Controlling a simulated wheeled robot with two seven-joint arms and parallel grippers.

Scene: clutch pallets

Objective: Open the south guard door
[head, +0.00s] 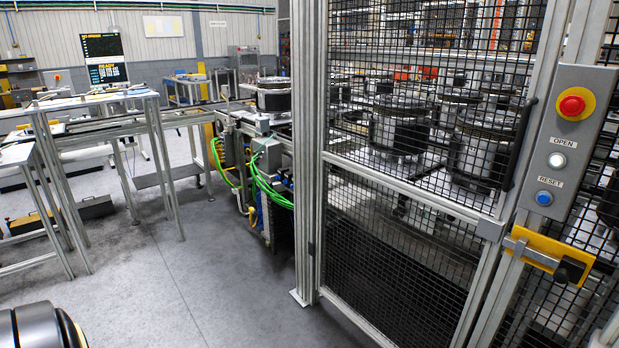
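The guard door (400,188) is a black mesh panel in an aluminium frame, on the right in the head view. It looks closed against the post on its right. A dark vertical handle (519,145) is on its right edge. A yellow latch (545,252) with a metal bar and black knob (570,270) sits low beside that edge. Above it, a grey control box (571,140) carries a red emergency button (572,104), a white OPEN button (557,160) and a blue RESET button (544,198). Neither gripper is in view.
Behind the mesh, several dark round clutch units (480,145) stand on a surface. A conveyor (262,120) with green cables runs left of the door. Metal-framed tables (100,98) stand at the left. The grey floor (190,270) before the door is clear.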

